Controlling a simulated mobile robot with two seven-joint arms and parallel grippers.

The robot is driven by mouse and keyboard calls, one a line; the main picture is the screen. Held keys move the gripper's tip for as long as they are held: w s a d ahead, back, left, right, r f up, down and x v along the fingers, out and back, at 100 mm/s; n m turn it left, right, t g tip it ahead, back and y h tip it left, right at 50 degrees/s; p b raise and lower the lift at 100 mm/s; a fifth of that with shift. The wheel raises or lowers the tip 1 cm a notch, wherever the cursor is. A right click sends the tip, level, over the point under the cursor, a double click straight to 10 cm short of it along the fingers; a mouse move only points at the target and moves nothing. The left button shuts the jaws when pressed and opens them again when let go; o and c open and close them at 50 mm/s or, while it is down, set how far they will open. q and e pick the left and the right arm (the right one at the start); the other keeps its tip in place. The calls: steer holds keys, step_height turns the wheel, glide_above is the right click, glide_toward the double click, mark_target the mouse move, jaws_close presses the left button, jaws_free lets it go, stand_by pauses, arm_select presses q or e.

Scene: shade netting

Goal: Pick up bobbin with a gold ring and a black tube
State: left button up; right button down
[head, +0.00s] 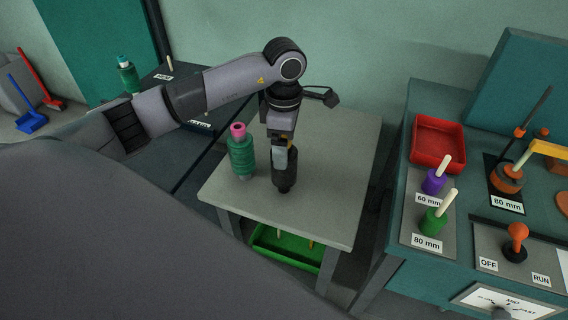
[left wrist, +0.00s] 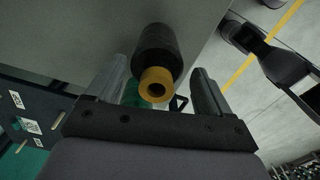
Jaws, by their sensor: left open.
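A black bobbin (head: 285,172) stands upright on the grey table (head: 330,190) under my left gripper (head: 284,143). In the left wrist view the dark bobbin (left wrist: 157,47) shows end-on, with a gold ring (left wrist: 145,78) around a dark hole. The left gripper (left wrist: 160,72) is open, with one finger on each side of the bobbin in that view. Gaps show between the fingers and the ring. A green bobbin with a pink tube (head: 241,152) stands just left of the black one; part of its green shows in the wrist view. My right gripper is not in view.
A green tray (head: 262,245) sits under the table. The right bench holds a red tray (head: 438,143), purple (head: 433,182) and green (head: 433,220) bobbins on pegs, and an orange-knobbed lever (head: 517,233). The table's right and front parts are clear.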

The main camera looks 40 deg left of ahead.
arm_select(q)
steer(key=shift+f, duration=1.55)
steer(key=shift+w, duration=0.1)
steer(key=c, duration=1.2)
steer(key=shift+o, duration=0.2)
steer(key=shift+r, duration=0.1)
